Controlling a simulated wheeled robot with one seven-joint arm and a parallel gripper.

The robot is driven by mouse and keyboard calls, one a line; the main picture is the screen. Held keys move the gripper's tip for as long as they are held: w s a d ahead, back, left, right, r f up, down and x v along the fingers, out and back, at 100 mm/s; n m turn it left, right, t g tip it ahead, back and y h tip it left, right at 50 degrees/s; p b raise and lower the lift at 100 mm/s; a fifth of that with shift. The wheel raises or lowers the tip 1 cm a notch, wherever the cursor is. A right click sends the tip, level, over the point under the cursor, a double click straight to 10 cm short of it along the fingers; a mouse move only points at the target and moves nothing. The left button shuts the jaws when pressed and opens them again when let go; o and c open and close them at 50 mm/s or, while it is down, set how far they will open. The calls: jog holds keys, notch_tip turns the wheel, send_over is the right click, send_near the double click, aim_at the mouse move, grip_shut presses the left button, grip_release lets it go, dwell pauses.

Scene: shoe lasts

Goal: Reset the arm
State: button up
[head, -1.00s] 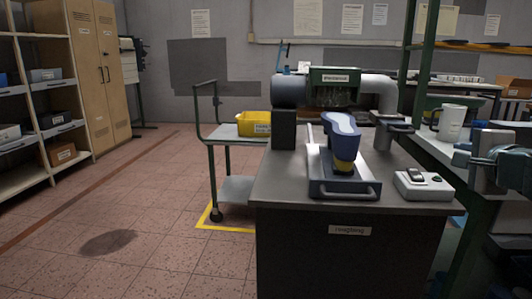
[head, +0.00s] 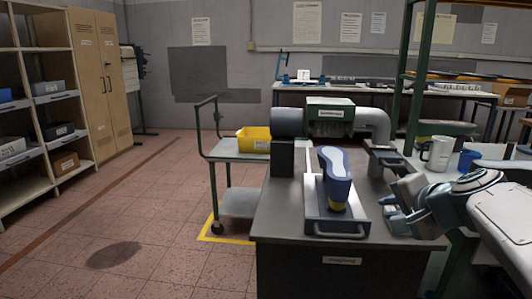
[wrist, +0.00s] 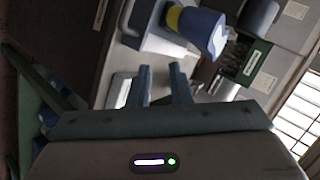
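My gripper (head: 388,213) reaches in from the right over the right side of the dark roughing bench (head: 285,215). In the wrist view my gripper (wrist: 161,80) shows two blue fingers standing apart, with nothing held between them. A blue shoe last (head: 336,172) with a yellow band stands in a metal fixture (head: 318,212) on the bench, left of my gripper and apart from it. The last also shows in the wrist view (wrist: 200,27) beyond the fingertips.
A roughing machine (head: 330,115) with a grey duct stands at the bench's back. A white mug (head: 438,153) and a blue cup (head: 468,160) are on the right-hand bench near my arm. A yellow bin (head: 254,140) sits on a cart. The floor at left is clear.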

jog(key=s+a+r+n+g+h+p, duration=0.1)
jog(key=s+a+r+n+g+p, duration=0.2)
jog(key=s+p, duration=0.5)
jog(key=s+a+r+n+g+h+p, duration=0.1)
jog(key=s+a+r+n+g+p, duration=0.2)
jog(key=p, duration=1)
jog(key=s+a+n+g, duration=0.2)
jog(key=s+a+n, duration=0.2)
jog(key=s+n, duration=0.1)
jog(key=shift+s+a+n+p, duration=0.3)
jog(key=shift+a+n, duration=0.1)
jog(key=shift+n, duration=0.1)
jog(key=shift+d+r, duration=0.1)
jog(key=shift+r, duration=0.05)
